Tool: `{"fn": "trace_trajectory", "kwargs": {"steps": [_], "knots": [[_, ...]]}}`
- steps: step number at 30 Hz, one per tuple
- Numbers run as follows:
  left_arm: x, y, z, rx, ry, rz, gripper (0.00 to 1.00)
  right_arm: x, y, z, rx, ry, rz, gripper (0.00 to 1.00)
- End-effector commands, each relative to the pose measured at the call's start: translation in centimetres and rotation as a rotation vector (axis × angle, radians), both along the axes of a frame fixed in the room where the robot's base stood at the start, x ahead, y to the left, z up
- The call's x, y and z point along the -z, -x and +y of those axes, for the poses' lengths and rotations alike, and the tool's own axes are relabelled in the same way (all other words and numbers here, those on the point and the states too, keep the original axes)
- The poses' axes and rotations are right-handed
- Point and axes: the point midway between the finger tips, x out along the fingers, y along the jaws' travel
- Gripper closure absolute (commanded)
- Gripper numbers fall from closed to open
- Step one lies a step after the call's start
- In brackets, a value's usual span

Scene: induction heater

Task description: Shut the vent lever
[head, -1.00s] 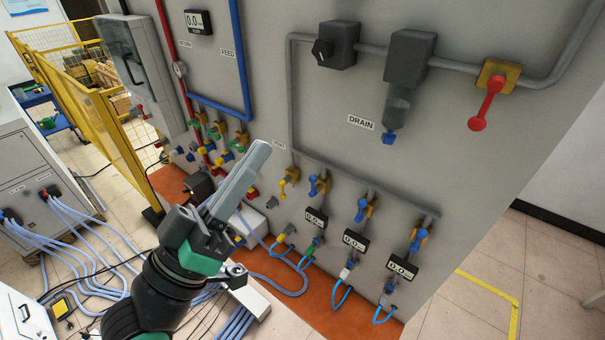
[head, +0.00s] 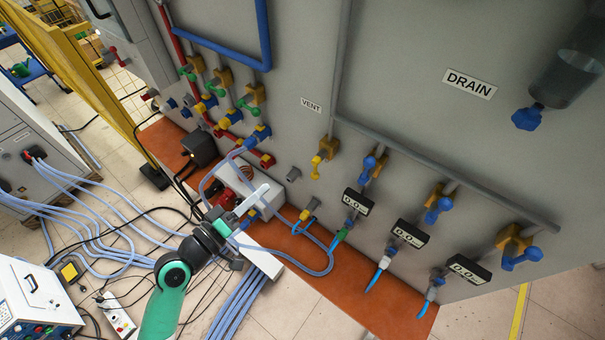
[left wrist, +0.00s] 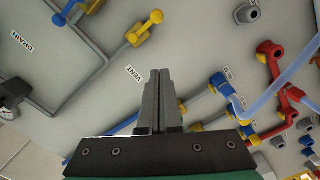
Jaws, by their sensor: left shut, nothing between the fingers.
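The vent lever (head: 318,166) is a small yellow handle on a yellow valve, below and right of the VENT label (head: 311,105) on the grey panel. In the left wrist view the yellow lever (left wrist: 148,24) is at the top, with the VENT label (left wrist: 133,75) between it and the fingers. My left gripper (head: 262,190) is shut and empty, left of and lower than the lever in the head view, apart from it. In the left wrist view its fingers (left wrist: 158,75) are together. My right gripper does not show.
Blue-handled valves (head: 440,206) stand right of the lever, with displays (head: 410,234) below. Red, blue and green valves (head: 225,85) are at the left. Light blue hoses (head: 290,262) run near my left gripper. The panel around the VENT label is clear.

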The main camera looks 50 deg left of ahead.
Motion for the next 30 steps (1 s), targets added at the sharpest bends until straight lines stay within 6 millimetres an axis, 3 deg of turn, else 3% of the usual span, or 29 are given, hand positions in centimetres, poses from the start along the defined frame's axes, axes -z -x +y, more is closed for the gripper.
{"fn": "trace_trajectory", "kwargs": {"steps": [11, 17, 26, 30], "knots": [[-0.3, -0.7, 0.0, 0.003, -0.002, -0.001, 1.00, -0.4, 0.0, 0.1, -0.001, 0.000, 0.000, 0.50], [-0.4, -3.9, 0.3, 0.005, -0.004, -0.002, 1.00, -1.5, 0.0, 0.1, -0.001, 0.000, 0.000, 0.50], [-0.2, -10.4, 1.0, 0.004, -0.003, -0.003, 1.00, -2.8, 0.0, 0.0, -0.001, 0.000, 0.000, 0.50], [1.4, -10.9, -1.1, 0.006, -0.003, 0.002, 1.00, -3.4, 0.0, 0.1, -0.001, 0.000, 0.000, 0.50]]}}
